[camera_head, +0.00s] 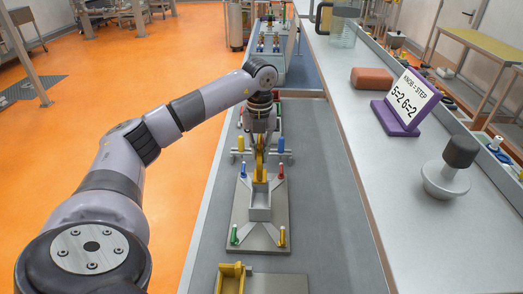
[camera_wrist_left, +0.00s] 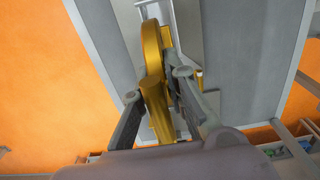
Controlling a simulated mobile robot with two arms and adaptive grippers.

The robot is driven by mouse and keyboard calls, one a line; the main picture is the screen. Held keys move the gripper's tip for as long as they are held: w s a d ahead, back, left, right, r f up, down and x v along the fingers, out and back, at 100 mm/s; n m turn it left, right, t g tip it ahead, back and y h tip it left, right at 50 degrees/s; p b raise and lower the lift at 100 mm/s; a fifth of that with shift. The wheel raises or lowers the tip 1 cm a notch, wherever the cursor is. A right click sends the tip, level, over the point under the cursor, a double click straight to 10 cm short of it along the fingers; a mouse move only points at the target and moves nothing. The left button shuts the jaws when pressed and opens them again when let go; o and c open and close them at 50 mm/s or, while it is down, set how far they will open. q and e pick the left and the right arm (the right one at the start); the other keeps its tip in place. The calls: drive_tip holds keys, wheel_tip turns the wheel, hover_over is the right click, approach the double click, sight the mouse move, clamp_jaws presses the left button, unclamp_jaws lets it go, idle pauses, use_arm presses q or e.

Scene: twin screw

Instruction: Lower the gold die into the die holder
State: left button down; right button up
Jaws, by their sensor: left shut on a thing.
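The gold die (camera_head: 260,167) hangs below my left gripper (camera_head: 259,139) in the head view. In the left wrist view the gold die (camera_wrist_left: 153,55) is a rounded gold piece between the two grey fingers of the left gripper (camera_wrist_left: 160,90), which is shut on it. The die holder (camera_head: 261,206) is a grey box-like block on a flat plate, with blue, red and green-yellow pegs at its corners. The die's lower end lines up with the far edge of the holder; I cannot tell whether they touch. My right gripper is not in view.
Another plate with a yellow bracket (camera_head: 231,278) lies at the near edge. A similar pegged fixture (camera_head: 240,145) is partly hidden behind the gripper. On the right bench stand a purple sign (camera_head: 407,104), a knob (camera_head: 449,168) and a brown block (camera_head: 372,78).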

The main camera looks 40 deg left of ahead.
sight(261, 160)
use_arm(q)
wheel_tip(261, 160, down, 4)
drive_tip(key=shift+w+r+b, duration=0.15)
drive_tip(key=shift+r+b, duration=0.1)
drive_tip(key=shift+b, duration=0.9)
drive_tip(key=shift+f+b, duration=0.5)
drive_tip(key=shift+f, duration=0.1)
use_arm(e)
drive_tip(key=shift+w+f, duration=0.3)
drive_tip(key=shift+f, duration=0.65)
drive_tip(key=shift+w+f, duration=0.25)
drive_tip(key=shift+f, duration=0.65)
use_arm(q)
drive_tip(key=shift+f, duration=0.25)
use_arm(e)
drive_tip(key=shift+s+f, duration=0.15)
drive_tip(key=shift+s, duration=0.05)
use_arm(q)
drive_tip(key=shift+f, duration=0.15)
wheel_tip(261, 160, down, 6)
drive_tip(key=b, duration=0.4)
drive_tip(key=shift+f, duration=0.2)
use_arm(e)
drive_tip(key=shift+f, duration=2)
use_arm(q)
drive_tip(key=shift+f+b, duration=0.45)
drive_tip(key=shift+f, duration=0.15)
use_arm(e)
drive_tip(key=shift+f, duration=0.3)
